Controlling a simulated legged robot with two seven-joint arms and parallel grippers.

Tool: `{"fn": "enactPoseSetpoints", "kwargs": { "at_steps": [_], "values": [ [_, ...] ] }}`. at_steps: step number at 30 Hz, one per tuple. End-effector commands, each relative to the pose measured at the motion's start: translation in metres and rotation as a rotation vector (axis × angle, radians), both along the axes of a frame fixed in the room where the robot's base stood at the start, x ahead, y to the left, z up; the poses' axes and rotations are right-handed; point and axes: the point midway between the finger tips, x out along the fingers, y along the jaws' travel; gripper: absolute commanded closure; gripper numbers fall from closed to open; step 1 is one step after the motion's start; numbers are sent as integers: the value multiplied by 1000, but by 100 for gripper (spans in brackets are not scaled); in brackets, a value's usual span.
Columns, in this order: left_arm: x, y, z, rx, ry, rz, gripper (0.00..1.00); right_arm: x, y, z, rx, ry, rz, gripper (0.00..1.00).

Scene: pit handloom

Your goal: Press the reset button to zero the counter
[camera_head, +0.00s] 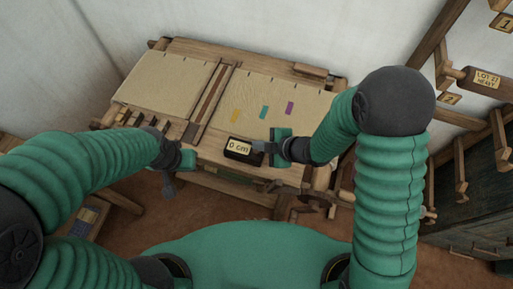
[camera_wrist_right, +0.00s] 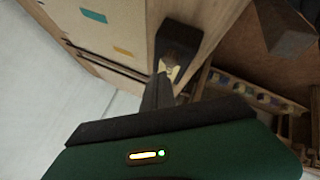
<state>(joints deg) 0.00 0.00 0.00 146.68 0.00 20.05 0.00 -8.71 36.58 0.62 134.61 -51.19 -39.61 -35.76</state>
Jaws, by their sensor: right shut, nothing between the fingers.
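The counter (camera_head: 239,149) is a small dark box on the front edge of the loom, with a pale label that reads "0 cm". In the right wrist view the dark box (camera_wrist_right: 179,38) lies just beyond my fingers. My right gripper (camera_head: 258,146) is shut and empty, its tip at the right side of the counter. The shut fingers (camera_wrist_right: 158,92) also show in the wrist view. I cannot tell whether the tip touches the box. The reset button cannot be made out. My left gripper (camera_head: 169,188) hangs at the loom's front left; its finger opening is unclear.
The loom's cream cloth (camera_head: 275,95) carries yellow, teal and purple patches. Several small wooden pieces (camera_head: 135,118) lie at the loom's left front. The brown floor in front is partly hidden by my arms.

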Motion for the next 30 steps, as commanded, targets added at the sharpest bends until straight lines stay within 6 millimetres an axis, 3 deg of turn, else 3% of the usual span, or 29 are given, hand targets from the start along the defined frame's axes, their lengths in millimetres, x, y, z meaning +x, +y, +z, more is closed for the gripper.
{"fn": "enactPoseSetpoints", "kwargs": {
  "at_steps": [15,30],
  "values": [
    [0,0,46,0,0,0,100,0,0,51,0,-1,1,100],
    [0,0,45,0,0,0,100,0,0,50,0,-1,1,100]
  ]
}}
